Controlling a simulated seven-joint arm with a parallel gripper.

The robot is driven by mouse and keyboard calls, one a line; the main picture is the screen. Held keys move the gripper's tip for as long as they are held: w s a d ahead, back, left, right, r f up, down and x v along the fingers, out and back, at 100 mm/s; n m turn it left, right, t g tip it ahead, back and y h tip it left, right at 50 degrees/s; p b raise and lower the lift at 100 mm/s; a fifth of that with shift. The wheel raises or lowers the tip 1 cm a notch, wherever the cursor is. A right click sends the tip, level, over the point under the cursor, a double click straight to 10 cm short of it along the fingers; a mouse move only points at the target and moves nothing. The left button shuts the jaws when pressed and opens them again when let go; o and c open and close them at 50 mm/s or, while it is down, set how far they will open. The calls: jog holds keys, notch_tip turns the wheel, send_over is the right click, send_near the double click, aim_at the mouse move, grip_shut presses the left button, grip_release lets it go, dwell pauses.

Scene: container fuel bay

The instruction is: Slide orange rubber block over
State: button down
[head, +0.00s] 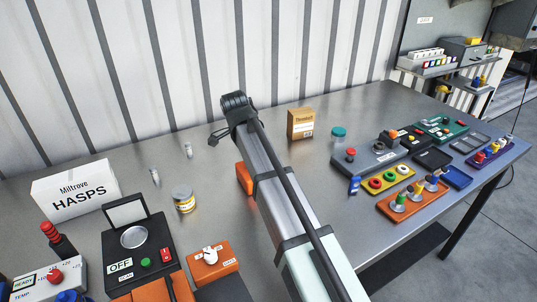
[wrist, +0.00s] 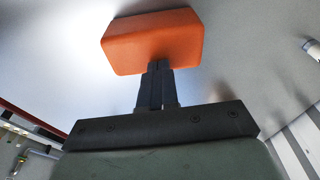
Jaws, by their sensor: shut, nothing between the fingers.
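The orange rubber block (head: 244,178) sits on the metal table left of my arm, which hides part of it in the head view. In the wrist view the block (wrist: 152,40) lies just beyond the fingertips, its near face turned to them. My gripper (wrist: 158,66) is shut with nothing between its fingers. The fingertips overlap the block's near edge in the picture; whether they touch it I cannot tell. The gripper's fingers are hidden behind the arm in the head view.
A yellow-labelled jar (head: 184,198) and two small vials stand left of the block. A cardboard box (head: 301,124) and a teal-lidded jar (head: 338,135) stand to the right. Control boxes (head: 140,250) crowd the front left. Corrugated wall (head: 170,60) closes the back.

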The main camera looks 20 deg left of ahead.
jog(key=s+a, duration=0.4)
jog(key=s, duration=0.1)
jog(key=shift+a+f, duration=0.35)
jog(key=shift+f, duration=0.05)
jog(key=shift+r, duration=0.1)
jog(key=shift+w+a+r, duration=0.1)
jog(key=shift+w+r, duration=0.05)
jog(key=shift+r, duration=0.45)
jog(key=s+a, duration=0.8)
jog(key=shift+s+a+r, duration=0.15)
jog(key=shift+s+a, duration=0.1)
